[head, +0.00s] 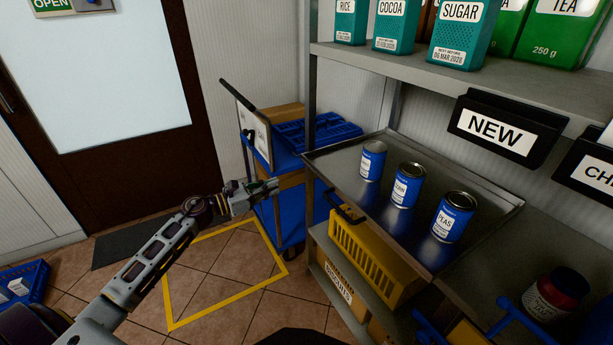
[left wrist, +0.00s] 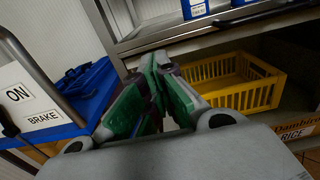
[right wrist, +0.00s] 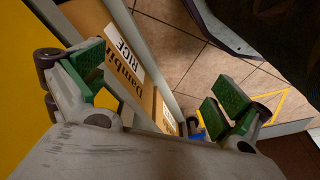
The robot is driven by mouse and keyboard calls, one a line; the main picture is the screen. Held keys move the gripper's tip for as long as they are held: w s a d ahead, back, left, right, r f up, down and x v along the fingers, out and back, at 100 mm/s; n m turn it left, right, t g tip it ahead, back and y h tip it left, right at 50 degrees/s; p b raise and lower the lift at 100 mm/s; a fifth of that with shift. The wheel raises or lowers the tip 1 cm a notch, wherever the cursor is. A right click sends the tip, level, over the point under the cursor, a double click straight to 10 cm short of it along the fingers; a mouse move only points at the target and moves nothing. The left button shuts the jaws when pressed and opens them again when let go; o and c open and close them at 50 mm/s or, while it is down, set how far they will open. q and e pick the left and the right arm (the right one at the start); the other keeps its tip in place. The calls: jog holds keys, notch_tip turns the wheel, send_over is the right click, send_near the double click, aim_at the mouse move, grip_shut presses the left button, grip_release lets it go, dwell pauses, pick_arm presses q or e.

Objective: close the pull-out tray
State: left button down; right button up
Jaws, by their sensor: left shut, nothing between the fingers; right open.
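The pull-out tray (head: 335,163) is a grey metal tray with a raised rim, sticking out of the shelf unit in the head view. Three blue-labelled cans (head: 372,162) stand upright on it, one marked PEAS (head: 453,217). Part of the tray's rim also shows at the top of the left wrist view (left wrist: 170,36). My left gripper (head: 270,187) is shut and empty, left of the tray and apart from it. In its wrist view the fingers (left wrist: 158,68) are together.
A yellow crate (head: 372,262) sits below the tray. A blue trolley (head: 268,212) with a blue crate stands left of the shelf. Tins (head: 461,30) fill the upper shelf, above a NEW sign (head: 495,130). Tiled floor inside the yellow outline (head: 215,280) is clear.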

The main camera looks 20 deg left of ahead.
pick_arm(q)
send_near(314, 172)
jog(key=x, duration=0.7)
pick_arm(e)
jog(key=shift+r, duration=0.35)
dwell(0.5)
pick_arm(q)
jog(key=shift+w+d+b, duration=0.1)
jog(key=shift+w+b, duration=0.05)
jog(key=shift+b, duration=0.15)
pick_arm(e)
jog(key=shift+w+a, duration=0.1)
pick_arm(q)
jog(key=shift+w+d, duration=0.3)
jog(key=shift+w, duration=0.05)
jog(key=shift+b+x, duration=0.3)
jog(key=shift+x, duration=0.45)
pick_arm(e)
jog(key=shift+w+a+r, duration=0.1)
jog(key=shift+w+r, duration=0.1)
jog(key=shift+r, duration=0.5)
pick_arm(q)
jog(key=shift+f, duration=0.1)
pick_arm(e)
jog(key=shift+s+f, duration=0.15)
jog(key=shift+f, duration=0.1)
pick_arm(q)
jog(key=shift+s+a, duration=0.1)
pick_arm(e)
jog(key=shift+s, duration=0.1)
